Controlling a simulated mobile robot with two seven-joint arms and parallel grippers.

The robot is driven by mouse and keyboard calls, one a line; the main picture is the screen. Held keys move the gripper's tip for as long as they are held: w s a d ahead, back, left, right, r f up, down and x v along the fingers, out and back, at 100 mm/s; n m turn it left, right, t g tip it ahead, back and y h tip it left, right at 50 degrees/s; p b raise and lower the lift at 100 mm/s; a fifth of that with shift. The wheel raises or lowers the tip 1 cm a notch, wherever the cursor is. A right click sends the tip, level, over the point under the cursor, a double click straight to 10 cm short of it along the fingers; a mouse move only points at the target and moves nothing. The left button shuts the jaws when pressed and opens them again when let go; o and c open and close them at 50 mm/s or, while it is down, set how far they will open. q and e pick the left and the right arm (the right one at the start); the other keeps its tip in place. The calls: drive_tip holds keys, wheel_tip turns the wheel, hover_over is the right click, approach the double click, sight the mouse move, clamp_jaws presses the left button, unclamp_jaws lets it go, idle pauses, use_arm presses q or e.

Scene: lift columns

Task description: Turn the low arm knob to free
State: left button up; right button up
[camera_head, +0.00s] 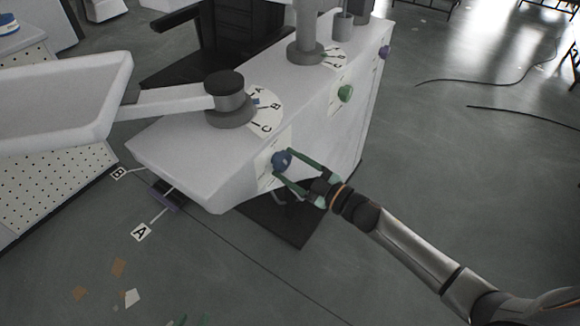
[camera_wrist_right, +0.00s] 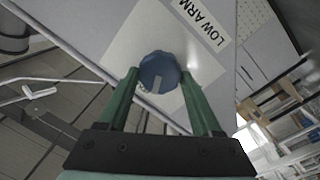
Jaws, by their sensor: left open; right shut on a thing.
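In the right wrist view the same blue knob (camera_wrist_right: 158,70) sits beside a label (camera_wrist_right: 203,24) reading "LOW ARM". A light pointer mark on the knob points toward the bottom of that view, toward my palm. My right gripper (camera_head: 283,167) has its green fingers on either side of the knob, shut on it; the fingers also show in the right wrist view (camera_wrist_right: 160,78). The plate's position markings are not readable.
A green knob (camera_head: 345,93) and a purple knob (camera_head: 385,51) sit farther along the cabinet's side. A dark-capped pivot (camera_head: 225,88) with an A-B-C dial (camera_head: 266,108) carries a white arm on top. The floor right of the cabinet is mostly open, with cables lying on it.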

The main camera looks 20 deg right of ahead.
drive_tip(key=n+b, duration=0.1)
drive_tip(key=n, duration=0.2)
drive_tip(key=shift+f, duration=0.15)
drive_tip(key=n+b, duration=0.1)
drive_tip(key=n, duration=0.3)
drive_tip(key=shift+f+y, duration=0.1)
drive_tip(key=shift+y, duration=0.3)
drive_tip(key=n+b, duration=0.1)
drive_tip(key=n, duration=0.2)
drive_tip(key=shift+n+b, duration=0.3)
drive_tip(key=shift+b, duration=0.1)
drive_tip(key=shift+n+y+b, duration=0.3)
drive_tip(key=shift+n+b, duration=0.1)
drive_tip(key=shift+n, duration=0.5)
use_arm(q)
drive_tip(key=f, duration=0.2)
drive_tip(key=a+f, duration=0.1)
drive_tip(key=f, duration=0.1)
drive_tip(key=shift+s, duration=0.25)
use_arm(e)
drive_tip(key=shift+n, duration=0.6)
use_arm(q)
drive_tip(key=shift+w+r+t, duration=0.4)
drive_tip(key=shift+w+r, duration=0.1)
drive_tip(key=shift+r, duration=0.1)
use_arm(e)
drive_tip(key=o, duration=1.4)
drive_tip(key=shift+c, duration=0.2)
use_arm(q)
drive_tip(key=shift+f, duration=0.15)
